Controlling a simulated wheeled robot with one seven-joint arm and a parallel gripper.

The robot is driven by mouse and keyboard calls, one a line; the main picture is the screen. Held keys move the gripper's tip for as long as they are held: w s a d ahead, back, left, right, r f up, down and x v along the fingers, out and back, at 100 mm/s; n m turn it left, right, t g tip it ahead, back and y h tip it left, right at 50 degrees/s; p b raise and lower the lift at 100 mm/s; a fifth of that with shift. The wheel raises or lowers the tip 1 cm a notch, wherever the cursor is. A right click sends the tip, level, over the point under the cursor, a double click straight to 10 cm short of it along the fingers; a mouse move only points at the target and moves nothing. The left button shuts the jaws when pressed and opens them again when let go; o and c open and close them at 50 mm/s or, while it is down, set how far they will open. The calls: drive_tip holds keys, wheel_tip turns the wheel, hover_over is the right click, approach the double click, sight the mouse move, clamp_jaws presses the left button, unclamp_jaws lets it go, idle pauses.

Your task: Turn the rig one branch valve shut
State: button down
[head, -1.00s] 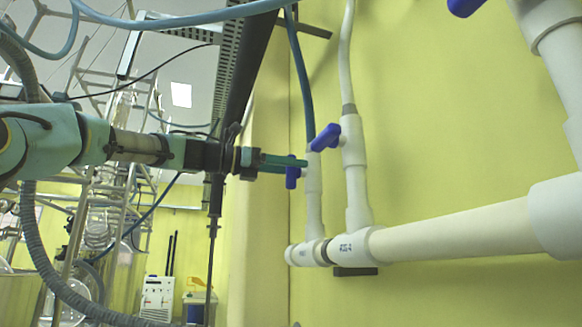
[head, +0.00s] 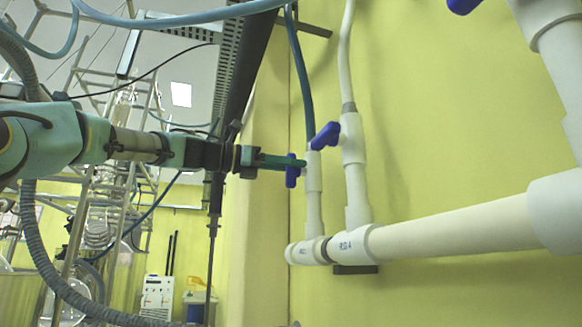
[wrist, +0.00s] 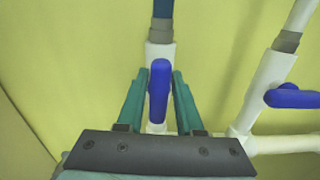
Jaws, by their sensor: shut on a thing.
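The branch valve in my grip has a blue handle (head: 291,171) on a white vertical pipe (head: 313,205) fed by a dark blue hose. My gripper (head: 299,163) reaches it from the left, level with the handle. In the wrist view the blue handle (wrist: 158,90) stands upright, in line with its pipe, between the two teal fingers of my gripper (wrist: 159,73). The gripper is shut on this handle. The fingers and pipe hide part of the handle in the head view.
A second valve with a blue handle (head: 325,136) stands just to the right, its handle tilted across its pipe. A thick white horizontal pipe (head: 450,232) runs below. A third blue handle (head: 463,5) is at the top right. The yellow wall is close behind.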

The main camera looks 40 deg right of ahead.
drive_tip(key=shift+f, duration=0.1)
drive_tip(key=m, duration=0.1)
drive_tip(key=m+b, duration=0.2)
drive_tip(key=m, duration=0.1)
drive_tip(key=shift+s+f, duration=0.15)
drive_tip(key=shift+s, duration=0.1)
drive_tip(key=m+b, duration=0.1)
drive_tip(key=m, duration=0.1)
drive_tip(key=m+b, duration=0.1)
drive_tip(key=m, duration=0.1)
drive_tip(key=shift+s+a+f+m+b, duration=0.15)
drive_tip(key=shift+m+b, duration=0.15)
drive_tip(key=shift+b, duration=0.1)
drive_tip(key=m+b, duration=0.1)
drive_tip(key=m, duration=0.1)
drive_tip(key=m+b, duration=0.1)
drive_tip(key=m, duration=0.1)
drive_tip(key=shift+s+f+m, duration=0.15)
drive_tip(key=shift+f+m, duration=0.05)
drive_tip(key=shift+m, duration=0.1)
drive_tip(key=shift+f+m+b, duration=0.15)
drive_tip(key=shift+m+b, duration=0.7)
drive_tip(key=shift+m, duration=1.15)
drive_tip(key=c, duration=0.7)
unclamp_jaws()
drive_tip(key=shift+a, duration=0.1)
